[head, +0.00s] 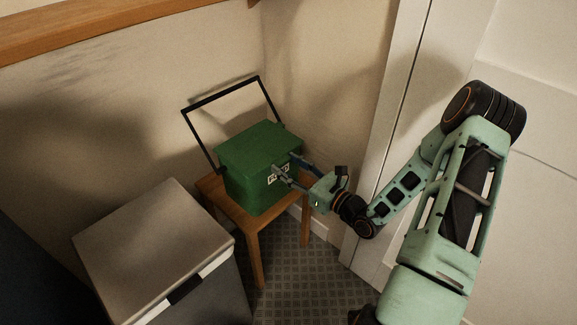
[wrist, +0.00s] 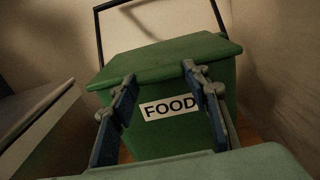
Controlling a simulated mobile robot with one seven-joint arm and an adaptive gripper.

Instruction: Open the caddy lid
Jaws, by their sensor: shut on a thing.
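The green caddy (head: 256,187) stands on a small wooden stool in the corner. Its lid (head: 258,142) lies down over the body, with no clear gap at the rim. The black handle (head: 222,95) stands raised behind the lid. My gripper (head: 289,163) is at the caddy's front from the right. The exact contact is hard to see. The white FOOD label (wrist: 169,107) shows between the fingers, partly covered by the right one.
The wooden stool (head: 251,225) bears the caddy. A grey-lidded bin (head: 150,245) stands at the front left, close to the stool. A wooden shelf (head: 90,28) runs along the wall above. A white door (head: 520,90) is at the right, behind my arm.

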